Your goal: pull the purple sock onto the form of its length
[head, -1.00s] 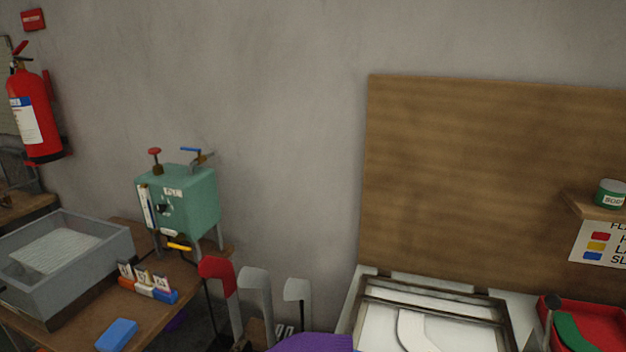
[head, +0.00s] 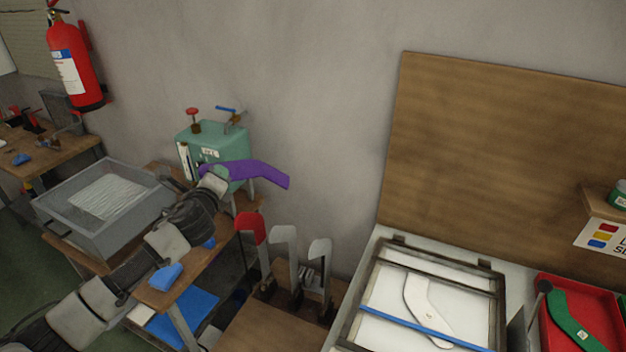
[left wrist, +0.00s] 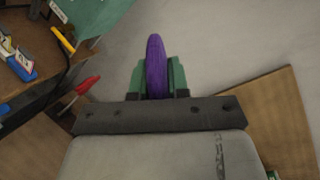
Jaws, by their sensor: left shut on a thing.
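The purple sock (head: 255,173) is held up in my left gripper (head: 212,182), in front of the green cabinet. It points to the right and bends down toward its free end. In the left wrist view the sock (left wrist: 156,62) stands edge-on between the green fingers, which are shut on it. Three upright forms stand below and to the right of the sock, apart from it: one with a red top (head: 251,230), a grey one (head: 285,245) and a paler one (head: 319,252). Their length markings are not readable. My right gripper is not in view.
The green cabinet (head: 212,150) with valves is close behind the sock. A framed press (head: 370,290) with a white flat form (head: 422,305) and a red tray (head: 606,300) are at right.

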